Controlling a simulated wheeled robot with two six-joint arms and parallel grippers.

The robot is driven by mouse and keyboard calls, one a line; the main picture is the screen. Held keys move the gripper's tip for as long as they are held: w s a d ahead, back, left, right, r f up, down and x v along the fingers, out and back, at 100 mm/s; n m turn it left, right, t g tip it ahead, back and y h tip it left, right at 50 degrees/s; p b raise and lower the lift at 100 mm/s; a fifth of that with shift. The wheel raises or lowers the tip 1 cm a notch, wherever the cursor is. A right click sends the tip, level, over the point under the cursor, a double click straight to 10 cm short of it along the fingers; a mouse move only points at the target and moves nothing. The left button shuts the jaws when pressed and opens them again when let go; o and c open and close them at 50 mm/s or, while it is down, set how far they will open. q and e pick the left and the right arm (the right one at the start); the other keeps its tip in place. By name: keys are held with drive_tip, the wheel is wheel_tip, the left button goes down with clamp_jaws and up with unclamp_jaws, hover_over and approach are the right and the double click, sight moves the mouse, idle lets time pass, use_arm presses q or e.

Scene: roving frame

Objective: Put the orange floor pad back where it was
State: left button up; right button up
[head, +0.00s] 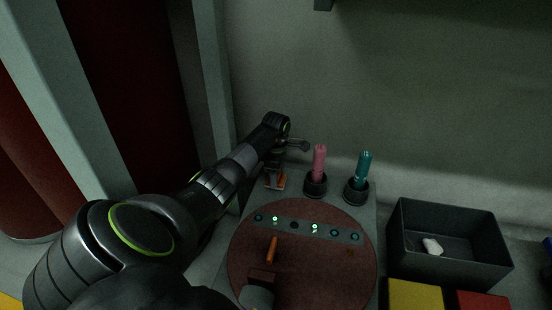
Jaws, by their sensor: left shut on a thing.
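My left arm reaches in from the left, and my left gripper (275,179) points down at the back left of a grey stand. It is shut on a small orange thing (281,182), of which only a little shows low between the fingers. I cannot tell its full shape or whether it touches the surface below. I see no clear orange floor pad elsewhere. My right gripper is not in view.
Right of the gripper, a pink piece (319,160) and a teal piece (365,166) stand in dark cups. A brown disc (335,275) bears a lit strip and an orange stick (272,250). A dark bin (480,258) holds something white. Yellow (415,295) and red (482,301) blocks lie in front.

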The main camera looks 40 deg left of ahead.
use_arm(q)
drive_tip(key=shift+r, duration=0.1)
drive_tip(key=shift+f, duration=0.2)
drive_tip(key=o, duration=1)
drive_tip(key=shift+c, duration=0.2)
drive_tip(key=shift+r, duration=0.15)
